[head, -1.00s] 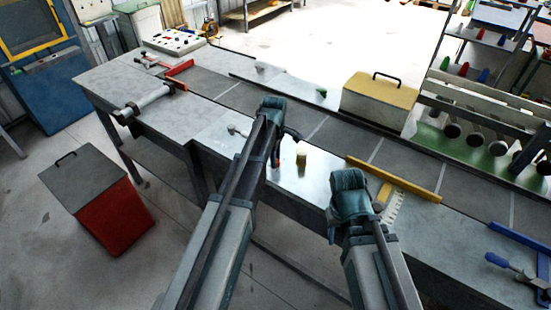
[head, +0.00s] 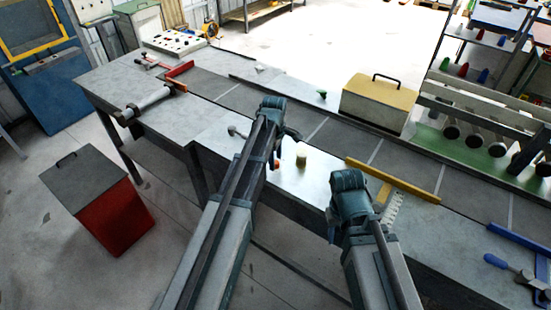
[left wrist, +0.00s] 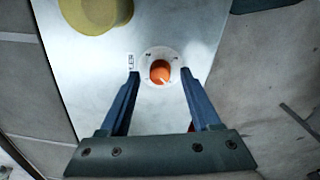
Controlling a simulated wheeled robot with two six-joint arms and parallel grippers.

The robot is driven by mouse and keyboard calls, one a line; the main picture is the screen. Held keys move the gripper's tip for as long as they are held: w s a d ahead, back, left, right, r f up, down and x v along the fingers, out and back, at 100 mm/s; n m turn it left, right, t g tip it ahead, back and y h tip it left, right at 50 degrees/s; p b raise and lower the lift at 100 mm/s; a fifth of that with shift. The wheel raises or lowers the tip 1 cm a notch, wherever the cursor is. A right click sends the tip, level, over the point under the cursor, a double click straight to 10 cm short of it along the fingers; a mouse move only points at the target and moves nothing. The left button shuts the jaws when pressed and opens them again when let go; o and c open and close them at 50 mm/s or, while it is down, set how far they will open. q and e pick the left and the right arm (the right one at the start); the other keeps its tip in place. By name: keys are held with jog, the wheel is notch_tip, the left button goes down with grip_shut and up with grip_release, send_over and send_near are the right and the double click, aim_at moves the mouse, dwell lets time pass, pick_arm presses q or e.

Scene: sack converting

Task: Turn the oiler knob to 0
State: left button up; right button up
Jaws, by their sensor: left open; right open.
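The orange knob (left wrist: 160,71) sits on a round white dial (left wrist: 149,54) on a pale metal surface. Small marks beside the dial are too small to read. In the left wrist view the knob lies between the tips of my left gripper (left wrist: 160,77), which is open with a gap on each side. In the head view the knob (head: 277,164) shows just beside my left gripper (head: 284,143), partly hidden by it. My right gripper (head: 350,197) is over the front edge of the bench, away from the knob; its fingers are mostly hidden.
A yellowish cylinder (head: 301,160) stands close to the knob, and it also shows in the left wrist view (left wrist: 95,12). A small lever with a round end (head: 237,132) is left of my left gripper. A yellow bar (head: 393,180) lies beyond my right gripper. A yellow-lidded box (head: 380,92) stands further back.

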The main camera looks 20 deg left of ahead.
aim_at(276, 164)
pick_arm(q)
notch_tip(276, 164, up, 13)
jog(key=p, duration=1.2)
jog(key=shift+s, duration=0.25)
jog(key=s+d+f+m+b, duration=0.4)
jog(key=s+m, duration=0.2)
jog(key=s, duration=0.2)
jog(key=s+d+f+m+b, duration=0.4)
jog(key=s+f+m, duration=0.1)
jog(key=s+m, duration=0.2)
jog(key=s+d+f+m+y+b, duration=0.1)
jog(key=s+d+f+m+b, duration=0.3)
jog(key=s+m, duration=0.3)
jog(key=shift+s+d+f+g+b, duration=0.15)
jog(key=shift+s+d+g+b, duration=0.25)
jog(key=shift+s, duration=0.65)
